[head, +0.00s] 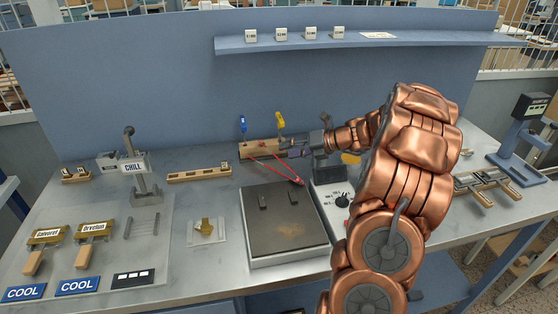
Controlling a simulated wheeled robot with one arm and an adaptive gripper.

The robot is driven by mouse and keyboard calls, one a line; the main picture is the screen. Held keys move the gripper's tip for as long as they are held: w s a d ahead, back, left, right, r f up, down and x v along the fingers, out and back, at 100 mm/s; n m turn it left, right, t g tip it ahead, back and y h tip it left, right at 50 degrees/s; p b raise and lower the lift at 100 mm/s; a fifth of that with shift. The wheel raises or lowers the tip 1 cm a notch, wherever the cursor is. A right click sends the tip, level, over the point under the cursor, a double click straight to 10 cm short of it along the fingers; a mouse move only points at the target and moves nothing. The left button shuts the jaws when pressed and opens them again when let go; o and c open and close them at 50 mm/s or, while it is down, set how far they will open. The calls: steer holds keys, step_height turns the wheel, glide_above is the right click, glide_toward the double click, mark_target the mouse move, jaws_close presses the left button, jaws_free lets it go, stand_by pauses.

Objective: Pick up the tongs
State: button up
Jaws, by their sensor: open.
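The tongs (275,168) look like thin red arms in a V. They reach from the wooden holder (255,150) to above the far edge of a dark plate (280,228). My gripper (293,152) is open just right of the holder, close to the upper arm of the tongs. Whether it touches them I cannot tell. My copper-coloured arm comes in from the right and covers part of the bench behind it.
A blue-handled tool (243,125) and a yellow-handled tool (280,119) stand at the holder. A blue shelf (350,43) crosses the back wall.

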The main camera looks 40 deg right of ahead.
steer(key=p+x, duration=0.1)
steer(key=x, duration=0.4)
steer(key=shift+s+a, duration=0.1)
steer(key=shift+a, duration=0.05)
jaws_close()
stand_by(0.4)
